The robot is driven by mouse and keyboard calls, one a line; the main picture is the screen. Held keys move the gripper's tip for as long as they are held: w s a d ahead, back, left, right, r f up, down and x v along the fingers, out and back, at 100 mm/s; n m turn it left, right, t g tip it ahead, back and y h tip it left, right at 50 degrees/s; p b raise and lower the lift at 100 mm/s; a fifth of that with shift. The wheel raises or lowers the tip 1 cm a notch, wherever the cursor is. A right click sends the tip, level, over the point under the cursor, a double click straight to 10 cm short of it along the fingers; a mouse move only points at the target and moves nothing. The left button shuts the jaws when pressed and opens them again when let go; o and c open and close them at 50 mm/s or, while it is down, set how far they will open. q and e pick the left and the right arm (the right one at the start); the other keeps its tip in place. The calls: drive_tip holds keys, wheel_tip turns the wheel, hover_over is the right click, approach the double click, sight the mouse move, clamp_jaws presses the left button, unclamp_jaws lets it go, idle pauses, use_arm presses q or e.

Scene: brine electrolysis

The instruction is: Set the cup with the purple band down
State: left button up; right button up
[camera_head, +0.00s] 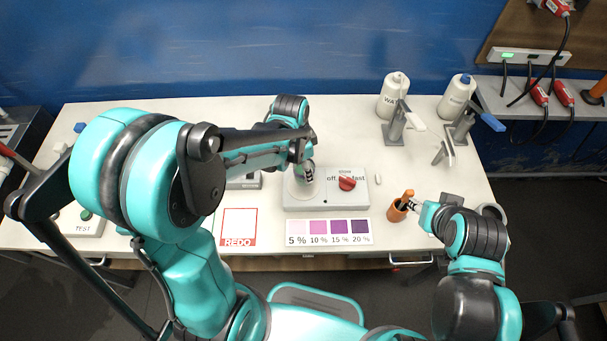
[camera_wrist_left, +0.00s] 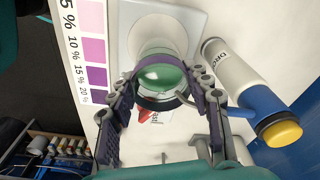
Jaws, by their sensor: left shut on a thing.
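My left gripper (camera_head: 305,170) is over the stirrer box (camera_head: 325,203) with the red knob. In the left wrist view the left gripper (camera_wrist_left: 165,92) is shut on a clear cup (camera_wrist_left: 162,76) with pale green inside. In the head view the gripper largely hides the cup. My right gripper (camera_head: 415,206) is beside a small orange-brown holder (camera_head: 397,210); its fingers are too small to read.
A colour chart (camera_head: 329,232) and a REDO square (camera_head: 239,227) lie in front of the stirrer. Two white bottles (camera_head: 392,96) and dispensing stands (camera_head: 396,130) stand at the back right. A TEST box (camera_head: 84,226) is at left.

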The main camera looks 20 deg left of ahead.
use_arm(q)
wheel_tip(320, 180, down, 4)
drive_tip(key=shift+r+b, duration=0.15)
drive_tip(key=shift+b, duration=0.35)
drive_tip(key=o, duration=1.4)
